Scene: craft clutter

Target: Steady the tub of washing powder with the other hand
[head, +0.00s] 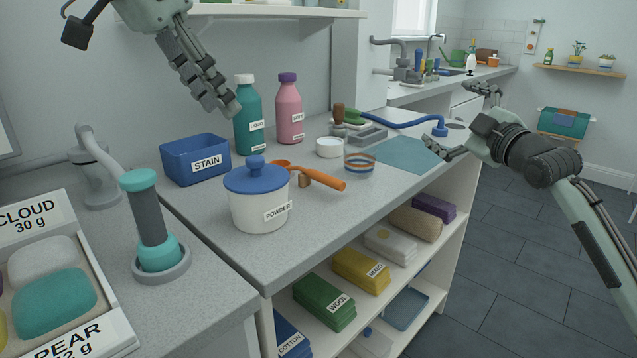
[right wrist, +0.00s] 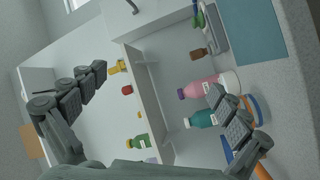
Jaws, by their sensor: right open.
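The tub of washing powder (head: 250,209) is white with a blue knobbed lid and a POWDER label. It stands upright on the grey counter near its front edge, in the head view. My left gripper (head: 229,107) hangs above and behind the tub, apart from it, fingers pointing down and right. Its fingers overlap in the picture, so its opening is unclear. My right gripper (head: 463,118) is open and empty, off to the right beyond the counter's front edge, well away from the tub. Its spread fingers also show in the right wrist view (right wrist: 157,80). I cannot make out the tub there.
An orange scoop (head: 323,179) lies right beside the tub. A blue STAIN box (head: 195,165), a teal bottle (head: 249,130) and a pink bottle (head: 288,115) stand behind. Bare counter lies in front.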

